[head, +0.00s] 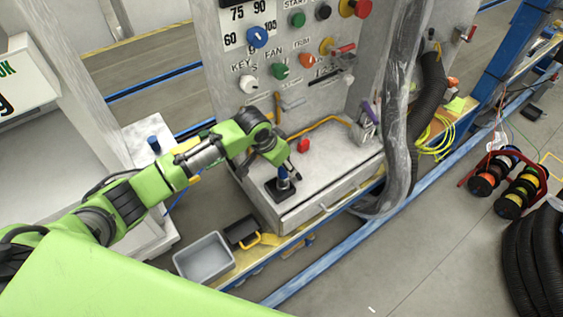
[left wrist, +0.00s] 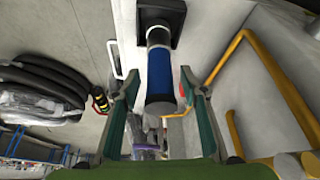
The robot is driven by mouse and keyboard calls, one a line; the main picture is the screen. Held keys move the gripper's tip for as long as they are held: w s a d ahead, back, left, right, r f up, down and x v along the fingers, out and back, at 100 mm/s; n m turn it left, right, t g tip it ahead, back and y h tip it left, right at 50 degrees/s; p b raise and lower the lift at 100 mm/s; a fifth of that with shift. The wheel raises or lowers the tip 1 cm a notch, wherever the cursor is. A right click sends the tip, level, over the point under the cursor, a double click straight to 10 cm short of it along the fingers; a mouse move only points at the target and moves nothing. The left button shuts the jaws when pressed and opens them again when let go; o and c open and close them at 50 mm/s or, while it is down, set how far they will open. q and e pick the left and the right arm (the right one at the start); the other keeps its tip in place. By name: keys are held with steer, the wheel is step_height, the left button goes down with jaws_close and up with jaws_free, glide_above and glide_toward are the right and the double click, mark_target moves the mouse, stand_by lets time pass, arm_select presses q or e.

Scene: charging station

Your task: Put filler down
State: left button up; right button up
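A blue cylindrical handle with a grey band and black ends (head: 283,178) stands upright on a black square base on the grey ledge of the control console. It may be the filler; no label shows. My left gripper (head: 290,170) is at this handle, coming in from the left. In the left wrist view the blue handle (left wrist: 160,75) points its black end toward the camera. My left gripper (left wrist: 160,85) has its two fingers apart on either side of the handle, with gaps visible on both sides. My right gripper is not in view.
The console panel (head: 300,95) with knobs rises behind the ledge. A yellow pipe (head: 322,124) and a red knob (head: 303,145) are close by. A thick grey hose (head: 400,120) hangs at right.

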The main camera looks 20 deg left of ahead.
arm_select(q)
steer(key=v, duration=1.2)
steer(key=shift+b, duration=0.45)
steer(key=shift+r, duration=0.1)
